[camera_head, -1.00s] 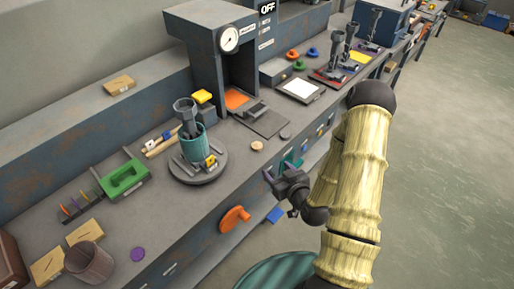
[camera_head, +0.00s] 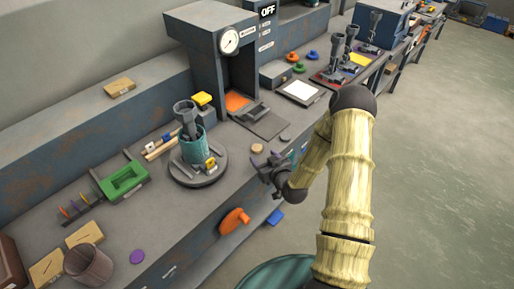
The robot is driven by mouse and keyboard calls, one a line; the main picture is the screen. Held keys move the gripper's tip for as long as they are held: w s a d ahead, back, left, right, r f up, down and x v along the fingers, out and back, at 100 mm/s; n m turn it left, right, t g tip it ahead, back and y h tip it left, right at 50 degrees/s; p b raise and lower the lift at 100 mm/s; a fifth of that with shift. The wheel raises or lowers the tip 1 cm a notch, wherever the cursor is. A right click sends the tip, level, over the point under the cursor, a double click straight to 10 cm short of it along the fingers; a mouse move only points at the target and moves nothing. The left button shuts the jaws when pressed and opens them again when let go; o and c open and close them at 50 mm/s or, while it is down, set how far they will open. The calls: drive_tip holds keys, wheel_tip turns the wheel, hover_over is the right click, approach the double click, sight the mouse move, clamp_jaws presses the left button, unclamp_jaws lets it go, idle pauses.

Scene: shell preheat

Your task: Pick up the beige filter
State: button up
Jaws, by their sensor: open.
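The beige filter (camera_head: 257,148) looks like a small flat round disc lying on the grey bench, near its front edge and to the right of the round turntable. My gripper (camera_head: 263,161) is open and empty, just in front of the disc in the picture. Its fingers point up and left toward the disc, with a small gap showing between them. I cannot tell how high the fingers are above the bench.
A round grey turntable (camera_head: 183,174) with a teal cup (camera_head: 195,148) stands left of the disc. A press-like cabinet (camera_head: 205,45) with a gauge stands behind. A grey disc (camera_head: 285,138) lies to the right.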

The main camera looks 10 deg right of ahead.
sight(258, 149)
drive_tip(key=shift+x, duration=0.9)
drive_tip(key=shift+d+p+x, duration=0.2)
drive_tip(key=shift+p+x, duration=0.2)
drive_tip(key=shift+x, duration=0.9)
drive_tip(key=shift+d+p+x, duration=0.2)
drive_tip(key=shift+p+x, duration=0.2)
drive_tip(key=shift+x, duration=0.9)
drive_tip(key=shift+f, duration=0.15)
drive_tip(key=shift+c, duration=0.5)
drive_tip(key=c, duration=1)
